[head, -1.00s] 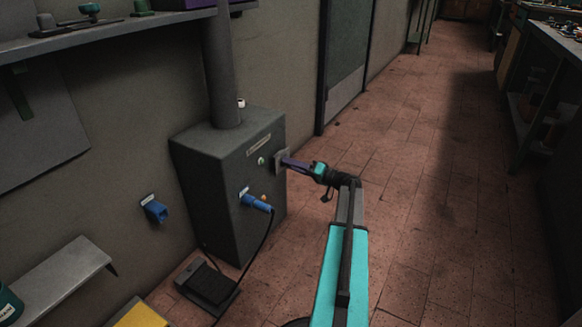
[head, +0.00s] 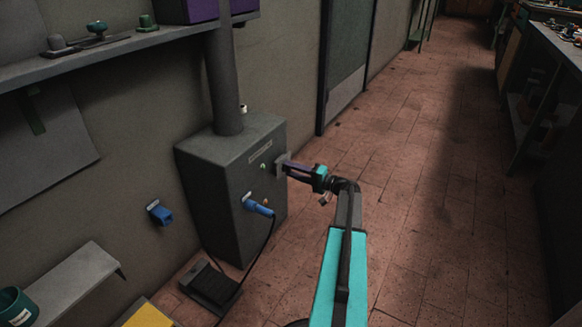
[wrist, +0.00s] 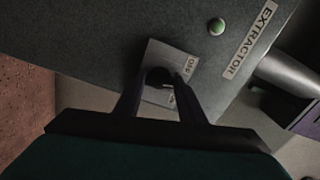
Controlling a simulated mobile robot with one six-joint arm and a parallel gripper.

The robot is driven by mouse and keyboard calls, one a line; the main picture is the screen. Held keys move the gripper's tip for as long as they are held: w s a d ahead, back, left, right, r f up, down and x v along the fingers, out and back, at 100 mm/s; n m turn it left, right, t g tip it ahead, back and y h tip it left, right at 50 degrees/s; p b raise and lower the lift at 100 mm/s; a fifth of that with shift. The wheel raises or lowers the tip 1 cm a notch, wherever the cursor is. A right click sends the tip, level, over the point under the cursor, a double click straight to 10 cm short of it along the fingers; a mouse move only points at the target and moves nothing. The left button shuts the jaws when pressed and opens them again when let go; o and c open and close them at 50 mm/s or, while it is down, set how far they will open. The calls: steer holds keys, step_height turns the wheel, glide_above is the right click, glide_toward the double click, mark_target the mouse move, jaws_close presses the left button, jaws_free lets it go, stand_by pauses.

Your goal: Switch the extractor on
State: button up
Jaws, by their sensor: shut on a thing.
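The extractor (head: 222,190) is a grey box against the wall, with a duct rising from its top. Its name label (wrist: 249,42) and a round green lamp or button (wrist: 216,27) show in the wrist view; I cannot tell if it is lit. A pale switch plate (wrist: 157,52) carries a dark round knob (wrist: 156,76) and a tag reading OFF (wrist: 188,68); a second tag is mostly hidden by a finger. My gripper (wrist: 160,86) is shut on the knob, one finger on each side. In the head view my gripper (head: 287,167) reaches the box's front from the right.
A blue plug (head: 258,207) with a black cable sits in the extractor's front, below my gripper. A blue wall socket (head: 160,213) is to the left. A black pedal (head: 209,284) lies on the floor. A shelf (head: 120,45) is above. The floor at right is clear.

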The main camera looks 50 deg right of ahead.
steer(key=m+p, duration=0.6)
steer(key=p, duration=0.1)
steer(key=m+p, duration=0.3)
steer(key=shift+s+d+r+m, duration=0.1)
steer(key=shift+d+m, duration=0.3)
steer(key=shift+p, duration=0.35)
steer(key=o, duration=1)
steer(key=shift+o, duration=0.2)
steer(key=shift+a, duration=0.15)
